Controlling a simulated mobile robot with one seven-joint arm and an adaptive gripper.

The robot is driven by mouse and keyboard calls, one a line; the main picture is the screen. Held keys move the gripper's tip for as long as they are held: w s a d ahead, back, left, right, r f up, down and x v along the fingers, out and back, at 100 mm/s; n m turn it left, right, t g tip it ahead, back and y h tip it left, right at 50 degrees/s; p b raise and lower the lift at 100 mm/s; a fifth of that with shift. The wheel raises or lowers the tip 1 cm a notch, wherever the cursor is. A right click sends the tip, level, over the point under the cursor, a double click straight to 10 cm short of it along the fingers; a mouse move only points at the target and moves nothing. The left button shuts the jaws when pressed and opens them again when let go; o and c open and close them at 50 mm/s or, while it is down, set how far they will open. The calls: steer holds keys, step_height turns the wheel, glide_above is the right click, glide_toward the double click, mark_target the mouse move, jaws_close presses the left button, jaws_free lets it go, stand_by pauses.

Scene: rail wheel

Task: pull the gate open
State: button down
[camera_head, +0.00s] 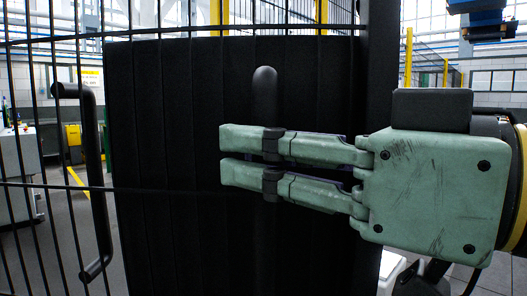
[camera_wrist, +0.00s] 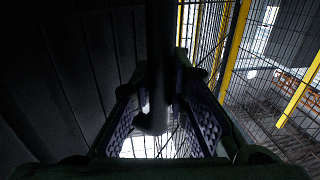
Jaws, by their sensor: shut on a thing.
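A black panel with vertical seams (camera_head: 165,110), which looks like the gate, stands upright in front of me; it also shows at the left of the wrist view (camera_wrist: 60,70). A dark upright bar handle (camera_head: 265,85) with a rounded top stands out in front of it. My gripper (camera_head: 245,157), pale green and scuffed, reaches in from the right with its fingers level across the handle. In the wrist view the handle (camera_wrist: 160,60) runs between the two padded fingers, and my gripper (camera_wrist: 168,125) is shut on it. The fingers hide the handle's middle.
A second black bar handle (camera_head: 94,185) is on the wire mesh fence (camera_head: 45,235) at the left. A dark post (camera_head: 378,60) stands at the panel's right edge. Yellow posts and mesh (camera_wrist: 235,50) fill the right of the wrist view.

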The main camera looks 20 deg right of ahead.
steer(key=c, duration=1.5)
jaws_free()
steer(key=shift+c, duration=0.2)
steer(key=shift+s+d, duration=0.1)
steer(key=v, duration=1.2)
steer(key=shift+c, duration=0.2)
